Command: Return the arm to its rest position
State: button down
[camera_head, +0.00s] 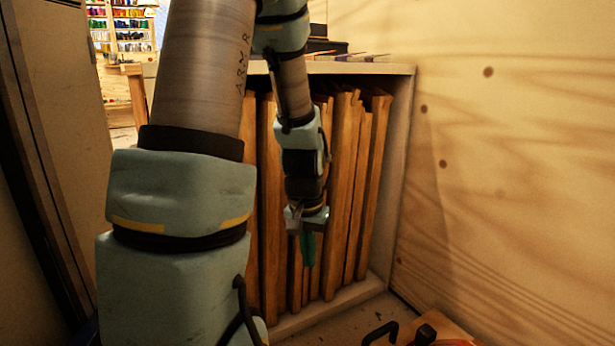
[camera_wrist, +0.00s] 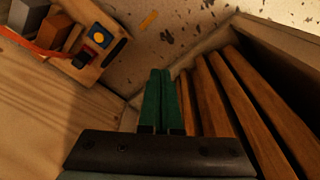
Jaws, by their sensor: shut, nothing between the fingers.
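My gripper (camera_head: 308,248) points down in front of a wooden rack in the head view. Its green fingers are pressed together with nothing between them. In the wrist view the two green fingertips (camera_wrist: 161,75) lie side by side, shut and empty. My arm reaches across the middle of the head view, its large links covering the left part of the rack. No foil roll can be made out in either view.
The rack (camera_head: 397,150) holds several upright wooden boards (camera_head: 345,190) close behind my gripper. A plywood wall (camera_head: 510,150) stands at the right. Shelves of colourful items (camera_head: 130,25) stand far back.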

jog(key=s+a+r+n+p, duration=0.2)
jog(key=s+a+r+n, duration=0.1)
jog(key=s+a+r, duration=0.3)
notch_tip(320, 180, up, 38)
jog(key=a+p, duration=0.1)
jog(key=p, duration=3.6)
jog(key=shift+w+r+t+p, duration=0.25)
jog(key=shift+w+t+p, duration=0.05)
jog(key=shift+w, duration=0.15)
